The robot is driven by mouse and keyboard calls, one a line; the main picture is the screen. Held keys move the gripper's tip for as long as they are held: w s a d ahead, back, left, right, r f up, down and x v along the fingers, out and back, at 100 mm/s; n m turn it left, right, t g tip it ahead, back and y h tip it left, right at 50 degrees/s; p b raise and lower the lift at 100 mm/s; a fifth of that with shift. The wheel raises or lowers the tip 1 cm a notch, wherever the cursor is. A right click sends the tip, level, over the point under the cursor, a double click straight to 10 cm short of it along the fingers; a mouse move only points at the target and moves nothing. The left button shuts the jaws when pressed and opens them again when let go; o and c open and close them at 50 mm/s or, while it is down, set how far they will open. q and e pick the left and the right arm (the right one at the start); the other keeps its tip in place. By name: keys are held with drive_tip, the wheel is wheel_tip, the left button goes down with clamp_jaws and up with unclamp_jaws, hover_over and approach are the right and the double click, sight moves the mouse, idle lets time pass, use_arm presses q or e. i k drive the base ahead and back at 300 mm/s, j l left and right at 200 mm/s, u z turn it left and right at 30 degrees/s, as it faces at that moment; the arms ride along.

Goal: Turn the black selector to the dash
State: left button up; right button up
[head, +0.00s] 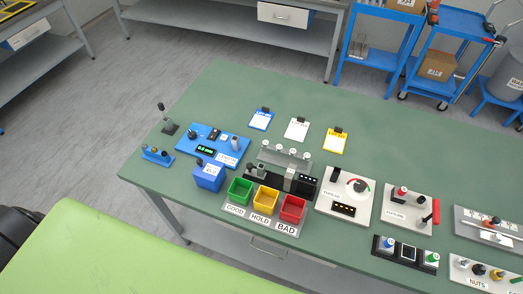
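I cannot tell for sure which part is the black selector; no dash mark is readable at this size. One black knob (192,134) sits on the blue board (228,139) at the left of the green table. A black handle (335,174) stands on the white panel (325,207) with a red and green dial. A black control box (408,262) near the front edge carries a blue knob (388,243) and a green knob (432,258). Neither of my grippers is in view.
Green, yellow and red bins (240,190) marked GOOD, HOLD and BAD stand at the front. A blue box (209,177) is left of them. Another panel (409,208) has a red-handled lever. The back of the green table (235,85) is clear. Blue carts (380,50) stand behind.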

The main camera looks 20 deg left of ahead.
sight(192, 135)
drive_tip(key=u, duration=1.1)
drive_tip(key=i+j+z, duration=0.4)
drive_tip(key=i, duration=0.05)
